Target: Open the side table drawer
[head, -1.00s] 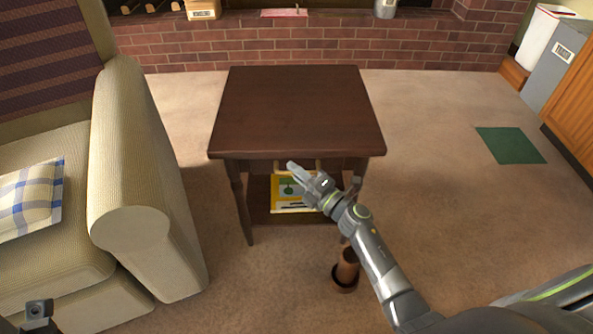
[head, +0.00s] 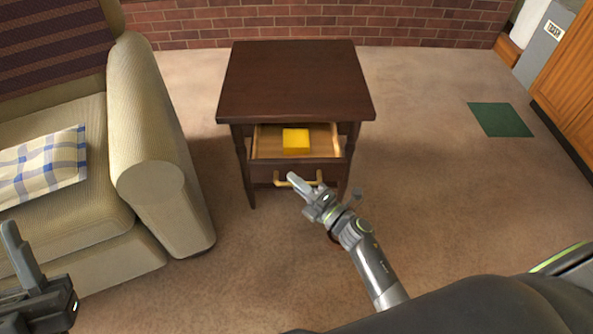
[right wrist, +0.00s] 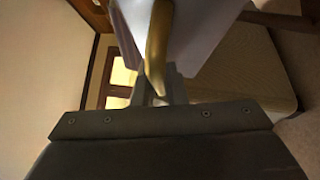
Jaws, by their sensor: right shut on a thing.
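The dark brown side table (head: 295,80) stands in the middle of the head view. Its drawer (head: 262,172) is pulled out toward me, and a yellow block (head: 296,138) lies inside it. A brass handle (head: 283,180) sits on the drawer front and also shows in the right wrist view (right wrist: 157,45). My right gripper (head: 300,186) is at the handle and shut on it. The fingers cover part of the handle in the head view. My left gripper (head: 22,258) is at the lower left edge, away from the table; its jaw opening is unclear.
A beige armchair (head: 150,150) with a plaid cushion (head: 40,168) stands left of the table. A brick ledge (head: 430,25) runs behind. A green mat (head: 499,120) and a wooden cabinet (head: 572,85) are at right. Carpet between is clear.

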